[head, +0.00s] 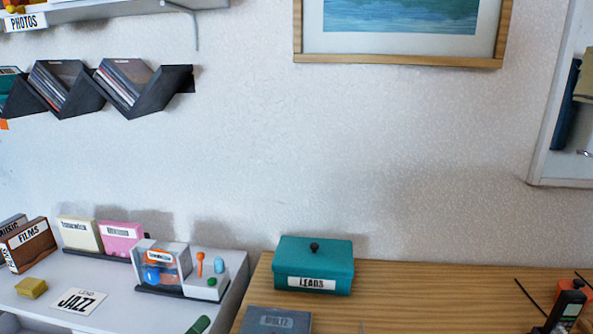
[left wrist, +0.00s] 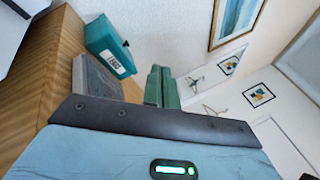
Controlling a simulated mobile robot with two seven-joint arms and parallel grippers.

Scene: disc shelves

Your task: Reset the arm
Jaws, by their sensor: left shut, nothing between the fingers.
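My left gripper (left wrist: 161,70) shows in the left wrist view as two green fingers side by side, shut with nothing between them. It is clear of the wooden top, with the teal lidded box marked LEADS (left wrist: 109,46) to its left in that view. In the head view this box (head: 313,268) stands closed on the wooden top (head: 400,284). A grey box (head: 274,321) sits in front of it, cut off by the lower edge. My right gripper is not in view.
A white shelf (head: 40,292) at lower left holds labelled cases and a clear divided box (head: 160,264). A black zigzag disc rack (head: 110,105) hangs above. A black handset (head: 567,308) stands at lower right.

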